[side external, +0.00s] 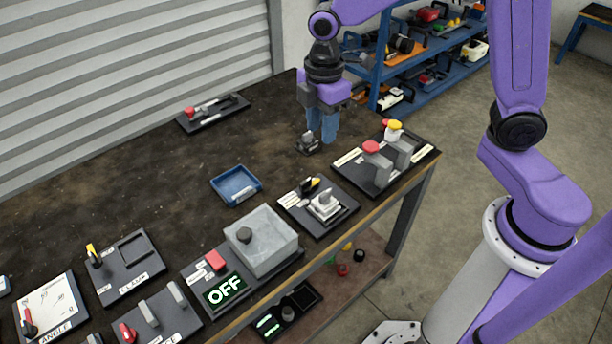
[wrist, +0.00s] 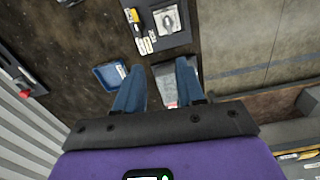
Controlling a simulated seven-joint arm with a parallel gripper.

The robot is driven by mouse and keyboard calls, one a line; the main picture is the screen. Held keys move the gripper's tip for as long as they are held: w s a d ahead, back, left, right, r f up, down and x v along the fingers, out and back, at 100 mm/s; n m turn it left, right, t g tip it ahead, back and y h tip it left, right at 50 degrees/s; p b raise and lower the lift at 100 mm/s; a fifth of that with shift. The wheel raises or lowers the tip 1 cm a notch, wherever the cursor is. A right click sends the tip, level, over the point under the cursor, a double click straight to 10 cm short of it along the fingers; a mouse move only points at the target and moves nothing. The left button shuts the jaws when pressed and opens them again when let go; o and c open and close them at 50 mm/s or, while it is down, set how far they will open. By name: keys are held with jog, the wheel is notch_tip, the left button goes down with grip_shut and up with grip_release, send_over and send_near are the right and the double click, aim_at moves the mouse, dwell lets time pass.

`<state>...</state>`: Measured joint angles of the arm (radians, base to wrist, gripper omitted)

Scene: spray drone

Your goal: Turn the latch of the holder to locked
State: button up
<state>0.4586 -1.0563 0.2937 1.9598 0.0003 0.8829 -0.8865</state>
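A dark panel (side external: 290,205) near the table's front edge carries a white block (side external: 324,204) and a black-and-yellow lever (side external: 311,186), which looks like the holder and its latch. In the wrist view, the white block (wrist: 167,20) and the lever (wrist: 133,17) show at the top, ahead of the fingers. The labels are too small to read, so I cannot tell the latch's setting. My gripper (side external: 321,136) points down over the table, behind and apart from this panel. Its blue fingers (wrist: 158,68) are spread with nothing visibly gripped.
A small dark-grey piece (side external: 308,143) lies by my fingertips. A blue tray (side external: 236,186) lies left of the panel. A board with red and yellow knobs (side external: 374,165) stands to the right. A grey box (side external: 262,240) and more panels fill the front left. The back middle is clear.

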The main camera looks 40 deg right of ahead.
jog(key=n, duration=0.1)
send_near(306, 181)
notch_tip(306, 181, down, 8)
jog(key=shift+f, duration=0.2)
dwell(0.5)
grip_shut()
